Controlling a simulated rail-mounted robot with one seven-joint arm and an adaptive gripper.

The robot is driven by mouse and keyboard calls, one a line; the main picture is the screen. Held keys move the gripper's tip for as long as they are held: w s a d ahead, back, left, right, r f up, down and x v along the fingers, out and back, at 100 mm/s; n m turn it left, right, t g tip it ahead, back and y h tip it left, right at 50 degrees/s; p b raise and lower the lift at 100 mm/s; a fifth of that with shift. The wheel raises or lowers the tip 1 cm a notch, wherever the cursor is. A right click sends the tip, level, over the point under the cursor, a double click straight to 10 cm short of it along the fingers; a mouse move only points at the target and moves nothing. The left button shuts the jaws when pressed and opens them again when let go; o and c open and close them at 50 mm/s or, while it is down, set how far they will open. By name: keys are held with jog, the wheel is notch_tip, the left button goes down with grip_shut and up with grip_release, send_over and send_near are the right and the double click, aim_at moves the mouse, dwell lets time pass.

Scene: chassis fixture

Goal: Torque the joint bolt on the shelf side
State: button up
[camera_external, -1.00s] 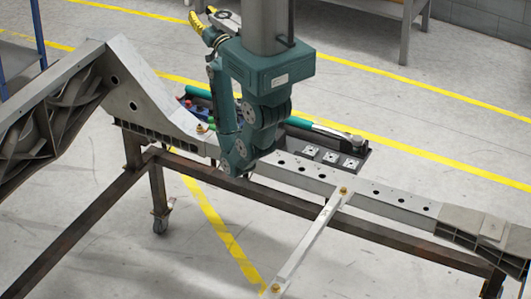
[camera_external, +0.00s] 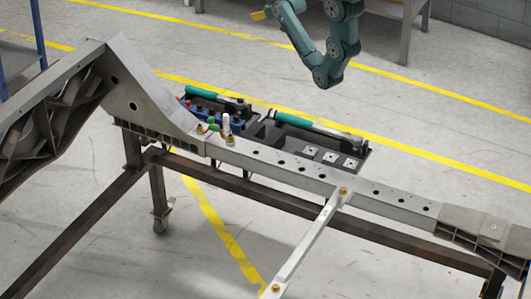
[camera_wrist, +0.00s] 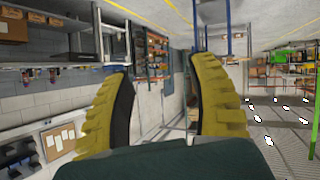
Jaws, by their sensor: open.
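The pale chassis rail (camera_external: 285,165) runs across the external view, with brass-coloured bolts along it. One bolt (camera_external: 201,128) is at the rail's left end, by the sloped bracket. Another bolt (camera_external: 229,141) is just right of it, beside a small upright white piece (camera_external: 226,122). A third bolt (camera_external: 343,190) is where the cross bar meets the rail. I cannot tell which is the shelf-side joint bolt. Two teal-handled wrenches (camera_external: 213,95) (camera_external: 300,124) lie in black trays behind the rail. My gripper (camera_wrist: 166,75) is open and empty, its yellow fingers wide apart; one finger shows at the top edge externally.
A blue shelf post (camera_external: 38,35) stands at the far left. The sloped bracket (camera_external: 140,85) rises at the rail's left end. A black tray (camera_external: 262,143) holds silver square parts. The cross bar (camera_external: 308,243) juts forward. Floor behind the trays is clear.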

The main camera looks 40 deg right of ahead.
jog(key=s+f+n+g+p, duration=0.15)
jog(key=s+f+g, duration=0.45)
jog(key=f, duration=0.9)
jog(key=n+g+p, duration=0.1)
jog(key=g+p, duration=0.2)
jog(key=g, duration=0.3)
send_over(302, 125)
jog(key=w+d, duration=0.1)
notch_tip(302, 125, down, 14)
jog(key=shift+f, duration=0.15)
jog(key=shift+s+f, duration=0.1)
jog(key=shift+f, duration=0.15)
notch_tip(302, 125, down, 10)
jog(key=b, duration=0.8)
jog(key=shift+d+r, duration=0.1)
jog(key=shift+r, duration=0.1)
jog(key=shift+c, duration=0.4)
